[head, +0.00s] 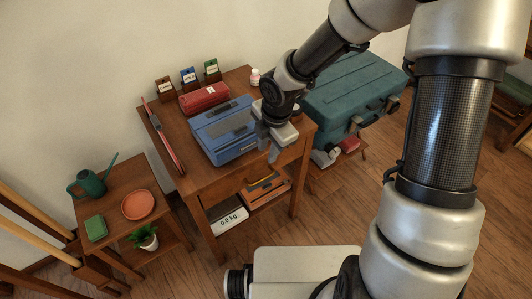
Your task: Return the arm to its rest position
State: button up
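My arm reaches in from the right of the head view and bends over the wooden table (203,183). My gripper (273,156) hangs at the table's front edge, at the near right corner of a blue case (224,144). Its fingers point down. They are small and partly overlapped in this view, so I cannot tell whether they are open or shut. I see nothing clearly held between them. Whether the gripper touches the blue case cannot be made out.
A red box (204,98), several small labelled boxes and a white bottle (255,76) stand on the table. A teal suitcase (352,92) is on the right. A side table (113,191) with a watering can (88,184) is on the left. Floor shows in front.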

jog(key=shift+s+r, duration=0.15)
jog(key=shift+r, duration=0.5)
